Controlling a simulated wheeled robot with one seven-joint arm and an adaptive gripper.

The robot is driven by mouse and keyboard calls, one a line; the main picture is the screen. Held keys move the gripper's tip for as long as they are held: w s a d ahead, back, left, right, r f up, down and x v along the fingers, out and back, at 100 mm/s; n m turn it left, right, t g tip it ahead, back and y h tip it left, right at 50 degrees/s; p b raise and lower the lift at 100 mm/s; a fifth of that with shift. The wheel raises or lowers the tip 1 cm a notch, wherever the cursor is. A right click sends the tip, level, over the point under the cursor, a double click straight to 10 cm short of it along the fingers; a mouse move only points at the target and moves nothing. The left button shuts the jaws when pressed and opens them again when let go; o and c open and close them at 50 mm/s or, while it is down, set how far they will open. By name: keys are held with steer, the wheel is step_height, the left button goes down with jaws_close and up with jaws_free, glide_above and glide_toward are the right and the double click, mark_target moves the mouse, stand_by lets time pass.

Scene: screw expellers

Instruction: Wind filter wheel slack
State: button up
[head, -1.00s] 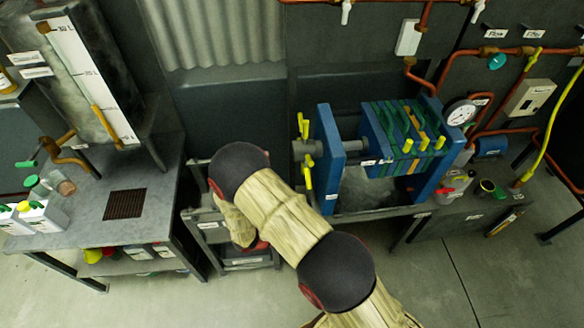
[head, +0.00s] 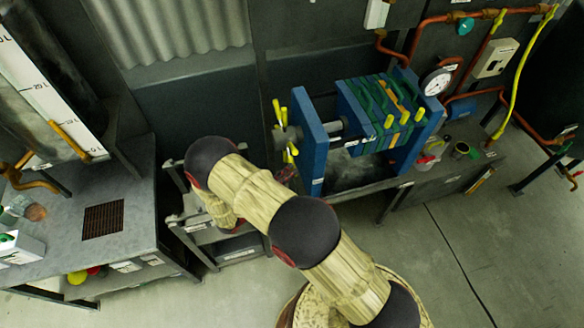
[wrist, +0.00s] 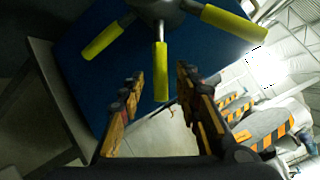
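The filter wheel is a grey hub (head: 287,136) with yellow handles (head: 277,112), on the left end of the blue filter press (head: 312,145). In the wrist view its hub (wrist: 160,10) is at the top, with yellow handles spreading from it in front of a blue plate (wrist: 100,50). My gripper (wrist: 158,85) is open, with its two orange-and-black fingers apart. One yellow handle (wrist: 161,72) points down toward the space between the fingertips; I cannot tell whether it is between them or just beyond. In the head view my gripper (head: 287,174) is just below the wheel.
Blue and green filter plates (head: 385,105) stand in the press frame, with a pressure gauge (head: 436,82) at right. A grey workbench (head: 130,235) stands at left. A low grey rack (head: 215,245) stands below my arm. Open floor (head: 450,265) lies at front right.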

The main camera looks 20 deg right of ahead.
steer(key=shift+x, duration=1.65)
steer(key=shift+c, duration=0.6)
steer(key=c, duration=0.7)
jaws_close()
